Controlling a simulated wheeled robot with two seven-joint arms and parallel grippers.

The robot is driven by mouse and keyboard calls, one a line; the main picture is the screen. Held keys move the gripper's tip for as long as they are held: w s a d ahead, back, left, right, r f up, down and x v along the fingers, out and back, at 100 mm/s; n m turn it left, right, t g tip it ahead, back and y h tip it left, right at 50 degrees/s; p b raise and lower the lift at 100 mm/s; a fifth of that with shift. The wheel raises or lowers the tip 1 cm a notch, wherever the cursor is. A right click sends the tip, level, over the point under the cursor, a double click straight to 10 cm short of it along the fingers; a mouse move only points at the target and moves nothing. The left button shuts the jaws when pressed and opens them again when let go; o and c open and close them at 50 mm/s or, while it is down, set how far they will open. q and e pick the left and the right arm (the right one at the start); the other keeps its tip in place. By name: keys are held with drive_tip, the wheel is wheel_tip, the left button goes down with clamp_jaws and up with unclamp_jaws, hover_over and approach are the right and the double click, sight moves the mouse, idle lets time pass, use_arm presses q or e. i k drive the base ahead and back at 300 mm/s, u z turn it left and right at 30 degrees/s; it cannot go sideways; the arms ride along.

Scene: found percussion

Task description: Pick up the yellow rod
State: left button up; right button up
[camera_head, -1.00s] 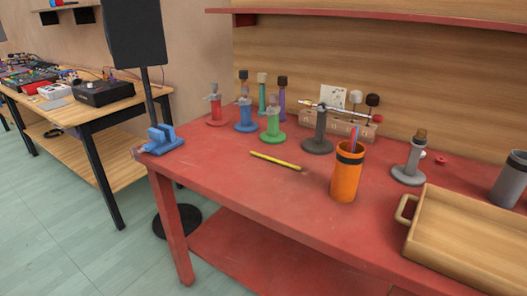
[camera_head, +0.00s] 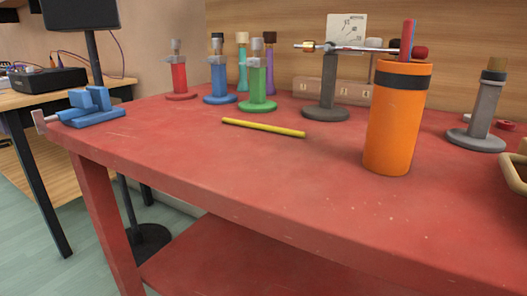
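The yellow rod (camera_head: 263,127) lies flat on the red table (camera_head: 230,165), left of the orange cup and in front of the green stand. It is thin and runs roughly left to right, its right end slightly nearer to me. Nothing touches it. Neither of my grippers shows in the head view.
An orange cup (camera_head: 397,125) with rods in it stands right of the yellow rod. Behind are red (camera_head: 179,78), blue (camera_head: 219,82) and green (camera_head: 257,88) stands and a dark grey stand (camera_head: 328,85). A blue vise (camera_head: 92,108) sits at the left edge. The table front is clear.

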sight(298, 134)
drive_tip(key=u, duration=2.6)
drive_tip(key=i, duration=1.6)
drive_tip(key=z, duration=3.15)
